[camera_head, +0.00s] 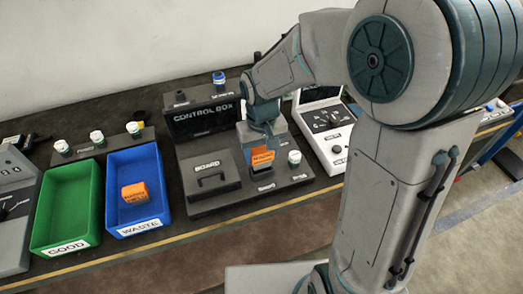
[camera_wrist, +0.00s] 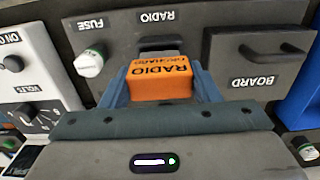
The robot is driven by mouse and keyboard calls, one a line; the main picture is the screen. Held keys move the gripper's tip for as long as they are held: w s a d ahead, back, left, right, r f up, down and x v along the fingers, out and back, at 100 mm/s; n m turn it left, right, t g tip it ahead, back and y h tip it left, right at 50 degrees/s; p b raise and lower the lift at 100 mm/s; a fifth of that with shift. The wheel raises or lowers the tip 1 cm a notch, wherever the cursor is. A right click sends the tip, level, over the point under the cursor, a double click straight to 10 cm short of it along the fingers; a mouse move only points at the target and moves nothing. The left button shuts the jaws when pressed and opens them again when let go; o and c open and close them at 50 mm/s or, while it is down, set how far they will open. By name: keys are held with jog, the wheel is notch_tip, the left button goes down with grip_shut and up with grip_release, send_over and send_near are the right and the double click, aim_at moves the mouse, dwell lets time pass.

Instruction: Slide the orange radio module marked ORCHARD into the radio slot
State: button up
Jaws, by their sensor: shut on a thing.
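An orange radio module (camera_wrist: 160,82) with RADIO and ORCHARD lettering is held between the two blue fingers of my gripper (camera_wrist: 162,78). It also shows in the head view as an orange block (camera_head: 262,157) below my gripper (camera_head: 263,140). In the wrist view the dark radio slot (camera_wrist: 160,44), under the RADIO label, lies just beyond the module on the grey panel (camera_wrist: 205,22). The module's front part partly overlaps the slot's near side in the picture; I cannot tell whether they touch.
A fuse with a white-green cap (camera_wrist: 90,62) and a handled board cover (camera_wrist: 268,50) flank the slot. A control box (camera_head: 203,117) stands behind. Another orange block (camera_head: 135,193) lies in the blue WASTE bin (camera_head: 157,157); the green GOOD bin (camera_head: 53,205) appears empty.

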aim_at(262, 161)
jog(key=shift+f+b, duration=1.7)
jog(key=shift+f, duration=0.35)
jog(key=o, duration=1.3)
jog(key=shift+o, duration=0.2)
notch_tip(262, 161, up, 14)
jog(key=shift+f, duration=0.1)
